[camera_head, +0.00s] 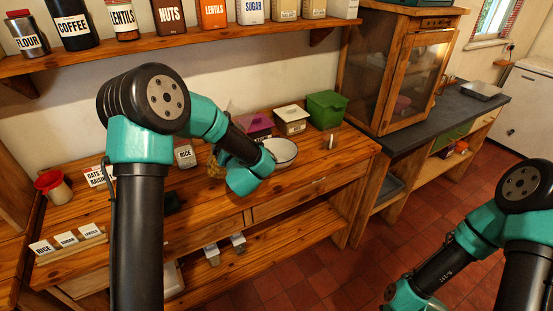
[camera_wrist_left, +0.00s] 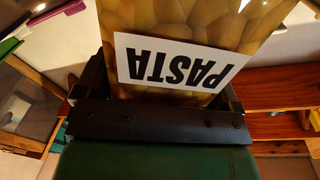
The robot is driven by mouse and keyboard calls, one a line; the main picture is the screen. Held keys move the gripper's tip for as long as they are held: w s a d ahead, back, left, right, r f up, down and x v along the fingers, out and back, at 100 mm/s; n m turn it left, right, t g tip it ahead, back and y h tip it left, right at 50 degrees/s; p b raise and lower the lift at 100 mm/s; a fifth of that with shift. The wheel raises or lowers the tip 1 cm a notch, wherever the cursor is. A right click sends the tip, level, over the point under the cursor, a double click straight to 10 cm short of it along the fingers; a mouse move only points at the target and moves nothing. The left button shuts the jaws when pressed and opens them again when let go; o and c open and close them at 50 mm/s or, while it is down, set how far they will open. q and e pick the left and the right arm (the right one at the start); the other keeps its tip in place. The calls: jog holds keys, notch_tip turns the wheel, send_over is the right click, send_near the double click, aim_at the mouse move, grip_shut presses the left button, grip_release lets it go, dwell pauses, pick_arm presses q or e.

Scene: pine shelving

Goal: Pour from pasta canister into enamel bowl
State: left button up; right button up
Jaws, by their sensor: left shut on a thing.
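The pasta canister (camera_wrist_left: 200,25), clear with tan pasta inside and a white PASTA label, fills the top of the left wrist view, its label upside down there. My left gripper (camera_wrist_left: 160,88) is shut on it, with dark fingers on both sides. In the head view my left arm hides most of the canister; a yellowish sliver (camera_head: 214,166) shows beside my wrist. The white enamel bowl (camera_head: 284,162) stands on the wooden counter, just right of my left wrist and partly hidden by it. My right arm is at the lower right; its gripper is out of view.
A green box (camera_head: 326,110), a cream box (camera_head: 291,120) and a purple box (camera_head: 256,127) stand behind the bowl. A shelf of labelled canisters (camera_head: 180,42) runs above. A RICE container (camera_head: 185,155) stands left of my wrist. The counter (camera_head: 335,155) right of the bowl is mostly clear.

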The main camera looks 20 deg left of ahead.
pick_arm(q)
jog(key=shift+s+a, duration=0.1)
jog(key=shift+s+a+m, duration=0.15)
jog(key=shift+a+m, duration=0.05)
jog(key=shift+m, duration=0.2)
jog(key=shift+s+a, duration=0.1)
jog(key=shift+s+a+f+m, duration=0.1)
jog(key=shift+s+a+m, duration=0.1)
jog(key=shift+m, duration=0.2)
jog(key=shift+f, duration=0.1)
dwell(0.3)
jog(key=shift+f+m, duration=0.1)
jog(key=shift+m, duration=0.3)
